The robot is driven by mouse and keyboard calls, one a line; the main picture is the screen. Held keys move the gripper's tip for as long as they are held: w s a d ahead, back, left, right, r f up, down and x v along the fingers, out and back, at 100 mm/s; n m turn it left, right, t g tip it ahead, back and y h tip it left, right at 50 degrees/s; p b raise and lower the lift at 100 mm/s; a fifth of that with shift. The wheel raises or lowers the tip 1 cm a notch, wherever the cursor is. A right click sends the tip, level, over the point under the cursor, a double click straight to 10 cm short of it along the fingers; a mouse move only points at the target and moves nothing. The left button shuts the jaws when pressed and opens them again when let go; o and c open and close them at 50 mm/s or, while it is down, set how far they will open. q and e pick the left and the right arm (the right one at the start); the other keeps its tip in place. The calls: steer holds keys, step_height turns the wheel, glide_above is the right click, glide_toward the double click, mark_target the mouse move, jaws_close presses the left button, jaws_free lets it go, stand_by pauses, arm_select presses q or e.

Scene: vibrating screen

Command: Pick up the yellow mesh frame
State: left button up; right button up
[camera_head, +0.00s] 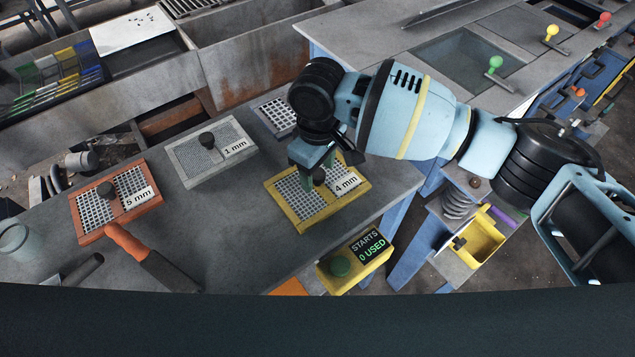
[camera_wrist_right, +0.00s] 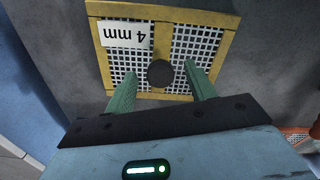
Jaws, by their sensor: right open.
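The yellow mesh frame (camera_head: 300,215), labelled "4 mm", lies flat on the grey bench. It has a dark round knob at its middle, partly hidden by my right gripper in the head view. My right gripper (camera_head: 316,172) is directly above the frame, pointing down. In the right wrist view the yellow frame (camera_wrist_right: 178,14) fills the upper middle, and its knob (camera_wrist_right: 160,73) stands between the two green fingers of my right gripper (camera_wrist_right: 160,86). The fingers are apart, one on each side of the knob, with gaps showing. My left gripper is not in view.
A grey "1 mm" mesh frame (camera_head: 190,165) and an orange "5 mm" one (camera_head: 92,232) lie to the left. Another grey mesh (camera_head: 272,118) is close behind. A yellow button box (camera_head: 333,280) sits at the bench's front edge.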

mark_target(318, 173)
jaws_close()
stand_by(0.3)
steer(key=shift+r, duration=0.15)
